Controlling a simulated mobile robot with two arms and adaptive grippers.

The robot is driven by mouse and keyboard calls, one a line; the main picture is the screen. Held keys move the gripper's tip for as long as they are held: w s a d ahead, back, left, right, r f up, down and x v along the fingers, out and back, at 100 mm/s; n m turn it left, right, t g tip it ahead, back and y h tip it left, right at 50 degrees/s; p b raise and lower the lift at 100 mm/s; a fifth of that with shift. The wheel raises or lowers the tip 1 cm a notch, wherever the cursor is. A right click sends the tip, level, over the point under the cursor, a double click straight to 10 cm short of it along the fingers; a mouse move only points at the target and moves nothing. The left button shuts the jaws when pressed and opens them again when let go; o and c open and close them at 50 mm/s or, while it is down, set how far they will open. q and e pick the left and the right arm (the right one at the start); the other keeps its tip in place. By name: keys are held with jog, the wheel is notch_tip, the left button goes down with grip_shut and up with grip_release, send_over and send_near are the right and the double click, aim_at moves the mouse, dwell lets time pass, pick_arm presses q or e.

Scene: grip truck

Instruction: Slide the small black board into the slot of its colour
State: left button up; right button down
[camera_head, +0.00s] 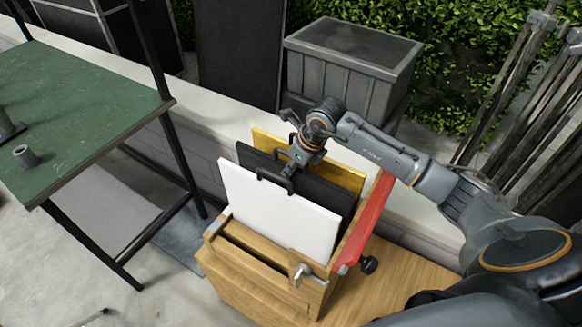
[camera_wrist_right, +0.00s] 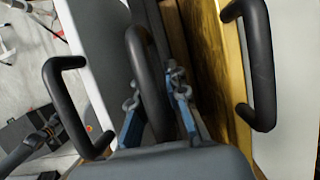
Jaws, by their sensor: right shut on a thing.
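The black board (camera_head: 325,193) stands upright in the wooden rack (camera_head: 235,275), between the white board (camera_head: 275,212) and the yellow board (camera_head: 345,174). Its lower edge is hidden, so I cannot tell how deep it sits. My right gripper (camera_head: 297,160) is at its top edge. In the right wrist view, my right gripper (camera_wrist_right: 160,110) is shut on the black board's handle (camera_wrist_right: 145,65), with one blue-sided finger on each side. The white board's handle (camera_wrist_right: 62,105) is to the left and the yellow board's handle (camera_wrist_right: 258,65) to the right. My left gripper is out of view.
A red bar (camera_head: 366,222) runs along the rack's right side. A green-topped table (camera_head: 75,105) stands at the left. A grey bin (camera_head: 350,65) is behind the rack. Dark poles lean at the right. The rack's front gap by the white board looks empty.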

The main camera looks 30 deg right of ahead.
jog(key=shift+f, duration=0.15)
jog(key=c, duration=1.3)
grip_release()
jog(key=shift+o, duration=0.2)
jog(key=v, duration=1.2)
